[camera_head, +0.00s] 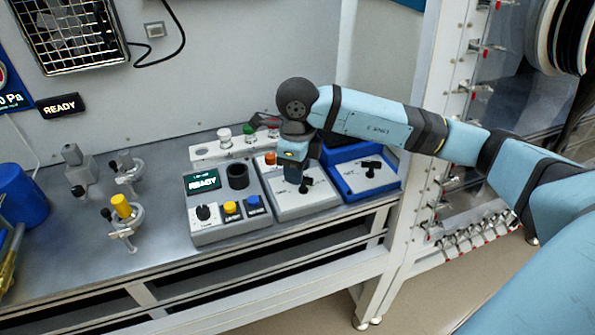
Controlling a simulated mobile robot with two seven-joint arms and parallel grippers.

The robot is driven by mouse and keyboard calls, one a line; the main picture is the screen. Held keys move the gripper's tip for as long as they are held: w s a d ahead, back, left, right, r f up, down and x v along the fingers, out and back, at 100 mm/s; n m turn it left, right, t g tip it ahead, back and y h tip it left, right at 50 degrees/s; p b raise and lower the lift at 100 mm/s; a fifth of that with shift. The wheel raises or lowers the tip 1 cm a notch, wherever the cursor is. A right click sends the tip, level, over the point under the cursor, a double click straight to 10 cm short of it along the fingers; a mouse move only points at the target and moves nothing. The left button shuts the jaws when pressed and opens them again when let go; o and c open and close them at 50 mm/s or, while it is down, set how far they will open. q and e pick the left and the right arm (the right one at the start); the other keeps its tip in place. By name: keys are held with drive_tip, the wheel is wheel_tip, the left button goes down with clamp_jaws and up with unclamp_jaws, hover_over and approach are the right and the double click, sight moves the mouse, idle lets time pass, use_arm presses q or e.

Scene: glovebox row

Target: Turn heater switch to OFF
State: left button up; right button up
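A grey control box (290,206) with an orange lamp (270,158) and a black switch handle (305,184) stands on the bench in the head view. A second black handle (371,164) sits on a panel in a blue housing (345,154) to its right. Any labels are too small to read, so I cannot tell which one is the heater switch. My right gripper (293,173) points down over the grey box, just left of its handle. I cannot tell whether it touches the handle or whether its fingers are apart. My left gripper is not in view.
A panel (228,228) with a READY display, a black knob and yellow and blue buttons stands left of the grey box. Metal clamps, one with a yellow top (121,207), stand further left. A white frame post (412,170) rises at the right.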

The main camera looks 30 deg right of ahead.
wheel_tip(320, 180, up, 13)
drive_tip(key=shift+f, duration=0.2)
idle(0.3)
